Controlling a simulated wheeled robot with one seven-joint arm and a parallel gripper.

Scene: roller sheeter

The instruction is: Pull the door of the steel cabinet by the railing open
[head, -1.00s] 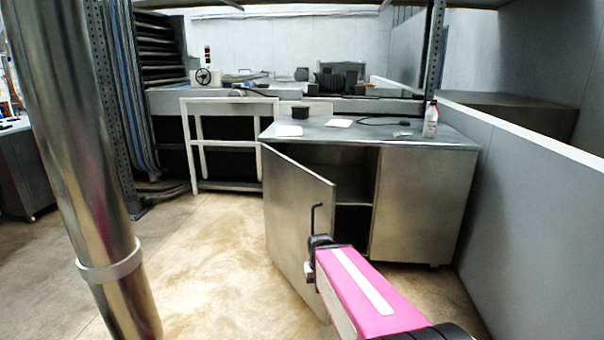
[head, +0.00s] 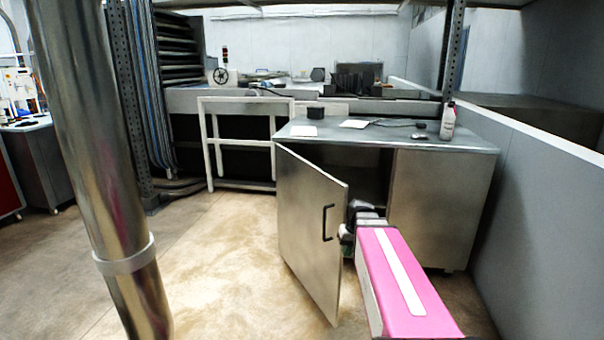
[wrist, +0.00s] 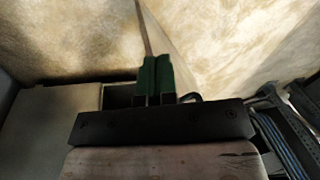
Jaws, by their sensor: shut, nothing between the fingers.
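The steel cabinet (head: 440,205) stands by the low grey wall. Its left door (head: 305,225) is ajar, swung partway out, with a dark gap behind it. A black bar handle (head: 327,223) is on the door's outer face near the free edge; a bit of it shows in the wrist view (wrist: 190,97). My gripper (head: 352,214) is just right of the free edge, by the opening and off the handle. Its green fingers (wrist: 156,80) are together and empty in the wrist view, close to the door's edge. I cannot tell whether they touch the door.
A white railing (head: 240,145) stands left of the cabinet. The grey wall (head: 545,200) bounds the right. Concrete floor (head: 220,260) is clear left of the door.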

